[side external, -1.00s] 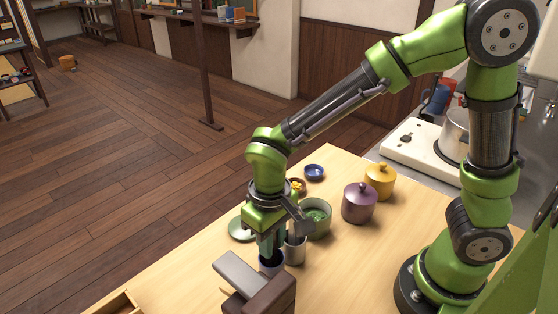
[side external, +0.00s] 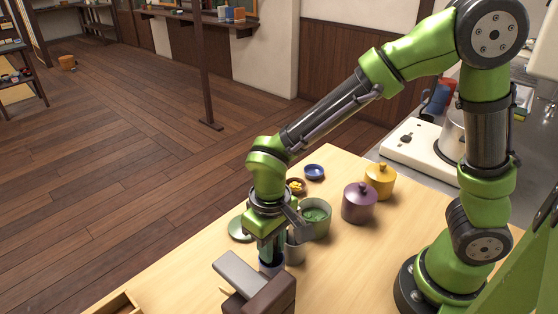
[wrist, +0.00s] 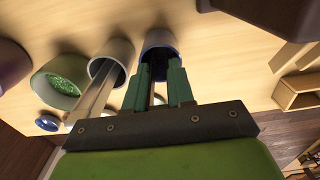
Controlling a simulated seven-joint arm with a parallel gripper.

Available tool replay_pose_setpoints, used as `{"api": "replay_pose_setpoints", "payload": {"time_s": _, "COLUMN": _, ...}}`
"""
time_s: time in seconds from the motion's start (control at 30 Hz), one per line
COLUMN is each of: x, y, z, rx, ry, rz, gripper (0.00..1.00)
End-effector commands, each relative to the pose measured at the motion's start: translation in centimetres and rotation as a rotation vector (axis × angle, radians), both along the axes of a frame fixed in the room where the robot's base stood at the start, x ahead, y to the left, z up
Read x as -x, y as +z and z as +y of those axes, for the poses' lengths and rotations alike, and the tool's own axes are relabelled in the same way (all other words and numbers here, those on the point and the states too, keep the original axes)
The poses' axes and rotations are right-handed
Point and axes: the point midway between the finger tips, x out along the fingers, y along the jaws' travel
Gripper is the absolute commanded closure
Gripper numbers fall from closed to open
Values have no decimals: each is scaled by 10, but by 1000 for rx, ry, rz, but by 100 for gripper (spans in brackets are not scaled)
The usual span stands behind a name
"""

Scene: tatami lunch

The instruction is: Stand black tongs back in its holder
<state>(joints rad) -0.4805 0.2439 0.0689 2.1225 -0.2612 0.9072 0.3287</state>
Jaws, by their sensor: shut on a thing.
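My gripper (side external: 271,248) points down over a dark blue cup-shaped holder (side external: 269,270), which is partly hidden behind a brown and grey block. In the wrist view, the teal fingers of my gripper (wrist: 156,76) are at the mouth of the blue holder (wrist: 158,37). A thin dark strip between the fingers, apparently the black tongs (wrist: 152,94), runs toward the holder's dark opening. How deep its lower end reaches is hidden. The fingers hide most of the tongs in the side view.
A grey cup (wrist: 119,50) with a long metal utensil stands beside the blue holder. Nearby are a green bowl (side external: 318,219), a purple lidded pot (side external: 359,204) and a yellow pot (side external: 380,182). The brown and grey block (side external: 265,288) stands close in front.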

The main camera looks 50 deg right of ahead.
Motion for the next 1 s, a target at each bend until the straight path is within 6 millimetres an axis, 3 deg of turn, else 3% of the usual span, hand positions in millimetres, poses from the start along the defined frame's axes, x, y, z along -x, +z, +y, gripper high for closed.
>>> {"api": "replay_pose_setpoints", "payload": {"time_s": 0.17, "x": 0, "y": 0, "z": 0, "rx": 0, "ry": 0, "rz": 0, "gripper": 100}}
{"api": "replay_pose_setpoints", "payload": {"time_s": 0.2, "x": 0, "y": 0, "z": 0, "rx": 0, "ry": 0, "rz": 0, "gripper": 74}}
{"api": "replay_pose_setpoints", "payload": {"time_s": 0.37, "x": 0, "y": 0, "z": 0, "rx": 0, "ry": 0, "rz": 0, "gripper": 49}}
{"api": "replay_pose_setpoints", "payload": {"time_s": 0.57, "x": 0, "y": 0, "z": 0, "rx": 0, "ry": 0, "rz": 0, "gripper": 47}}
{"api": "replay_pose_setpoints", "payload": {"time_s": 0.8, "x": 0, "y": 0, "z": 0, "rx": 0, "ry": -1, "rz": 0, "gripper": 17}}
{"api": "replay_pose_setpoints", "payload": {"time_s": 1.0, "x": 0, "y": 0, "z": 0, "rx": 0, "ry": -1, "rz": 0, "gripper": 17}}
